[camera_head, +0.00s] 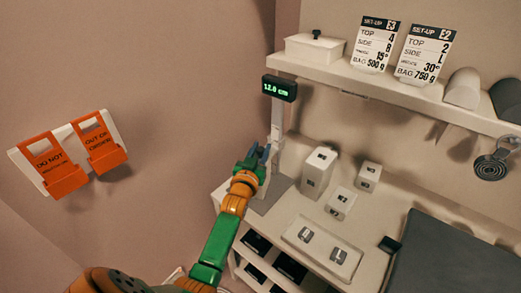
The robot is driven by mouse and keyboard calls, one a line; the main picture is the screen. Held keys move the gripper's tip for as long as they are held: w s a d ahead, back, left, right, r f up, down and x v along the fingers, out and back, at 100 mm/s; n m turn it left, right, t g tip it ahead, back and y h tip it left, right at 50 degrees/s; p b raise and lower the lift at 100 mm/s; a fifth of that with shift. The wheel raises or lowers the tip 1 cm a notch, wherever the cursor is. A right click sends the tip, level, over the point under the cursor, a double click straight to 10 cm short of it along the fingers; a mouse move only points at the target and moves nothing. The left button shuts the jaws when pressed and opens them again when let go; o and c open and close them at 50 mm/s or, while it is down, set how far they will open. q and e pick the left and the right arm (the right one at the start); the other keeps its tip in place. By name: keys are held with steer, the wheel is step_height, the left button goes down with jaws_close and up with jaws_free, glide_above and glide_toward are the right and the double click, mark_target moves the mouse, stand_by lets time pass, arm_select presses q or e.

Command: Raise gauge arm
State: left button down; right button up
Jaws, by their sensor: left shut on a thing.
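The height gauge (277,115) stands upright at the left end of the white bench, with a dark display (280,88) on top reading "12.0 cm" in green. My left gripper (259,156) is at the gauge's lower column, shut on a part there that I take to be the gauge arm. The gripper and my green and orange wrist hide most of that part. My right gripper is not in view.
Several white numbered blocks (318,172) stand right of the gauge. A pale tray (323,250) with two small grey pieces lies in front. A shelf (400,92) with set-up cards overhangs the bench. Orange tags (53,166) hang on the left wall.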

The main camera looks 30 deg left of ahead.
mark_target(260, 150)
arm_select(q)
step_height(260, 150, up, 9)
steer(key=p, duration=0.8)
steer(key=shift+f, duration=0.2)
steer(key=c, duration=0.6)
jaws_free()
steer(key=shift+f, duration=0.1)
steer(key=shift+s+d, duration=0.15)
steer(key=shift+s, duration=0.25)
steer(key=v, duration=0.6)
steer(key=shift+s+b, duration=0.2)
steer(key=shift+b, duration=0.1)
